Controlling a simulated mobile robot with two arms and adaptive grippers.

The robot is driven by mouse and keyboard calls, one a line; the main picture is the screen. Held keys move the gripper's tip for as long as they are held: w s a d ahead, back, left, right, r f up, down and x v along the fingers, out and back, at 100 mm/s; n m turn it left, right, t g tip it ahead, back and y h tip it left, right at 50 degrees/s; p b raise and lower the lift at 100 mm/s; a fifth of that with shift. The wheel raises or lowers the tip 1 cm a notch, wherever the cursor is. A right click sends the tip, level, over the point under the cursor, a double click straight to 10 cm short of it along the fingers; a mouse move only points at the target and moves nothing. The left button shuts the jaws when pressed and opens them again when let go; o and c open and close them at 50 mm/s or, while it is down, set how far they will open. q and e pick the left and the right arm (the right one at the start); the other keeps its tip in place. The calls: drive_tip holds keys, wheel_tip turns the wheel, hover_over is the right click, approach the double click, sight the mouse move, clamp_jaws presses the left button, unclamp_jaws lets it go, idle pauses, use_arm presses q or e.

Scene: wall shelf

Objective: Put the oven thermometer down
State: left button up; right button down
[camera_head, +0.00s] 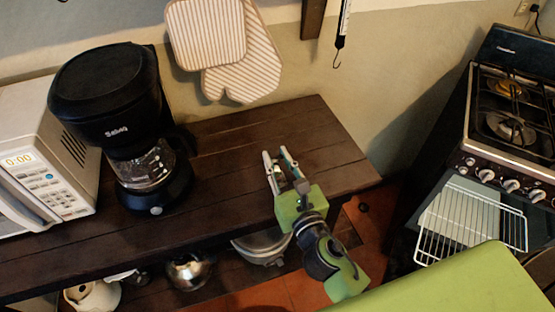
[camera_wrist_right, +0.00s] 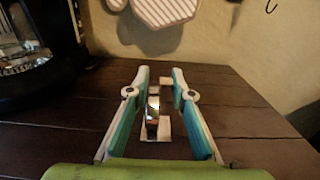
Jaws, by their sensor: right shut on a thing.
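My right gripper (camera_head: 275,155) is over the right part of the dark wooden table (camera_head: 225,140), its fingers pointing toward the wall. It is shut on the oven thermometer (camera_wrist_right: 153,112), a small shiny metal piece with pale ends, which shows between the teal and white fingers in the right wrist view. In the head view the fingers mostly hide the thermometer. It is close over the tabletop; I cannot tell whether it touches. My left gripper is not in view.
A black coffee maker (camera_head: 109,92) and a white microwave (camera_head: 48,150) stand on the left of the table. Striped pot holders (camera_head: 205,35) hang on the wall. Pots sit below. A stove (camera_head: 508,125) with a rack (camera_head: 470,222) stands at right. The tabletop around the gripper is clear.

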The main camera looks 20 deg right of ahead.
drive_tip(key=shift+f, duration=0.2)
drive_tip(key=c, duration=1.8)
unclamp_jaws()
drive_tip(key=shift+r, duration=0.1)
drive_tip(key=shift+r, duration=0.25)
drive_tip(key=shift+s+d+f+b, duration=0.15)
drive_tip(key=shift+s+b, duration=1.05)
drive_tip(key=shift+s, duration=1.8)
drive_tip(key=shift+s+d+r+b, duration=0.1)
drive_tip(key=shift+s+b, duration=1.1)
drive_tip(key=shift+s, duration=1.8)
drive_tip(key=shift+f, duration=0.1)
